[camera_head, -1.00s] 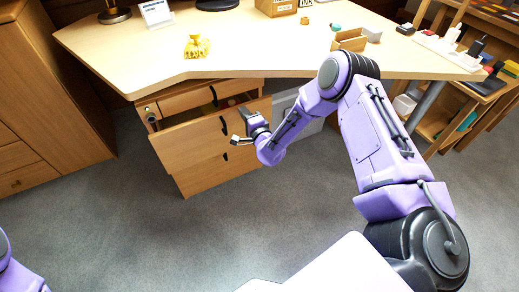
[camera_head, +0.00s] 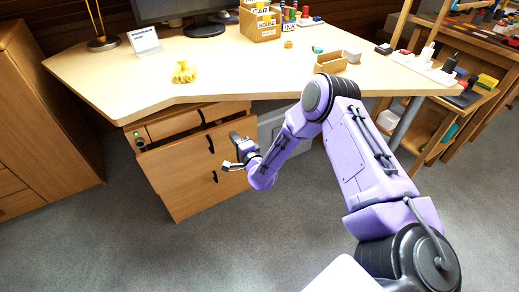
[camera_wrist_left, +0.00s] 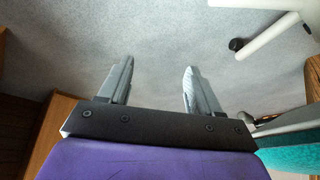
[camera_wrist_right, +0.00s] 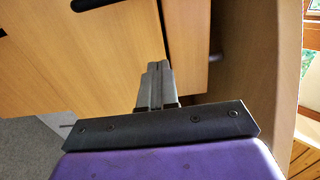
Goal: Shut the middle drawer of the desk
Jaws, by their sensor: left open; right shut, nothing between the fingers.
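The desk (camera_head: 120,70) has a wooden drawer unit under its left half. The middle drawer (camera_head: 180,158) has a plain front with a dark handle and stands slightly out from the unit, with a narrow dark gap along its top edge. My right gripper (camera_head: 230,165) is shut and empty, at the right part of that front. In the right wrist view its closed fingers (camera_wrist_right: 158,68) lie over wooden panels; whether they touch cannot be told. My left gripper (camera_wrist_left: 158,78) is open and empty above grey floor, outside the head view.
The top drawer (camera_head: 175,124) looks closed above the middle one. A wooden cabinet (camera_head: 40,130) stands at the left. A yellow object (camera_head: 184,73), a monitor and wooden boxes are on the desktop. A shelf (camera_head: 440,125) stands at the right. The floor before the drawers is clear.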

